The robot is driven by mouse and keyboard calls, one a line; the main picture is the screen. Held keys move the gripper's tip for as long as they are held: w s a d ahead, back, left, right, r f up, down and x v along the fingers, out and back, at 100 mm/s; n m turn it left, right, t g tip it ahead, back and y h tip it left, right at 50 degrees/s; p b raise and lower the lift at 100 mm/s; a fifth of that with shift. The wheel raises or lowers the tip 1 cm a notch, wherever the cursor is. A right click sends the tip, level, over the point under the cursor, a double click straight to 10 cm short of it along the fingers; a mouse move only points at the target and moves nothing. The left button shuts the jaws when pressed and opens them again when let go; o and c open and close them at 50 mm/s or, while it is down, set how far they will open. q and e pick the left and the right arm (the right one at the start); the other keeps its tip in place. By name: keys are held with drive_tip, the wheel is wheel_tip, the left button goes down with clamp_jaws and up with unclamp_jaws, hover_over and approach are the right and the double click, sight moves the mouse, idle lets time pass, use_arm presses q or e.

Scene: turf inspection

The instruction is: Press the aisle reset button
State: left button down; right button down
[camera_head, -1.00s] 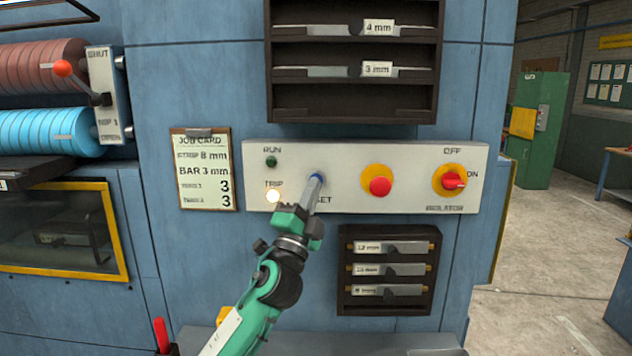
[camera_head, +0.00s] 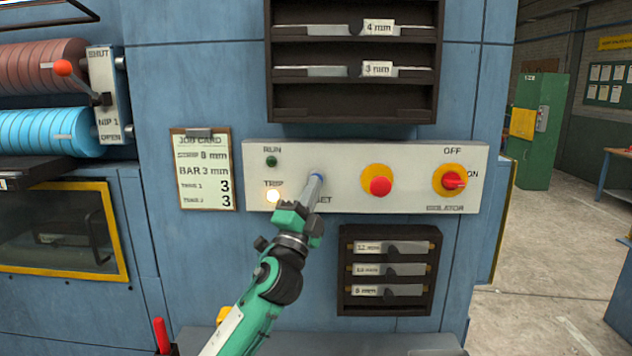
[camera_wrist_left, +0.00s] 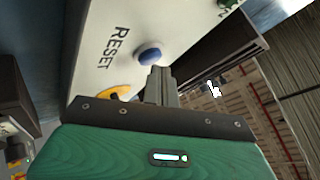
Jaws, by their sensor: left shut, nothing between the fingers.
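The blue reset button sits on the pale control panel (camera_head: 340,155), mostly hidden behind my left gripper in the head view. In the left wrist view the blue button (camera_wrist_left: 149,55) shows beside the word RESET. My left gripper (camera_head: 315,184) is shut and empty, its fingers pointing at the button. In the left wrist view the left fingertips (camera_wrist_left: 160,72) lie right by the button's edge; I cannot tell whether they touch it. My right gripper is not in view.
A red stop button (camera_head: 380,186) on yellow and a red isolator knob (camera_head: 454,180) are to the right. A job card (camera_head: 205,168) hangs left of the panel. A dark rack (camera_head: 343,272) of labelled bars is below, another rack (camera_head: 350,109) above.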

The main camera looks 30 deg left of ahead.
use_arm(q)
drive_tip(key=shift+w+a, duration=0.25)
drive_tip(key=shift+w, duration=0.15)
idle(0.5)
idle(0.3)
drive_tip(key=shift+s+d, duration=0.45)
drive_tip(key=shift+s, duration=0.3)
drive_tip(key=s+d, duration=0.1)
drive_tip(key=s, duration=0.2)
drive_tip(key=s+d+p, duration=0.1)
drive_tip(key=shift+s+d, duration=0.15)
drive_tip(key=shift+d, duration=0.15)
drive_tip(key=shift+f, duration=0.1)
idle(0.5)
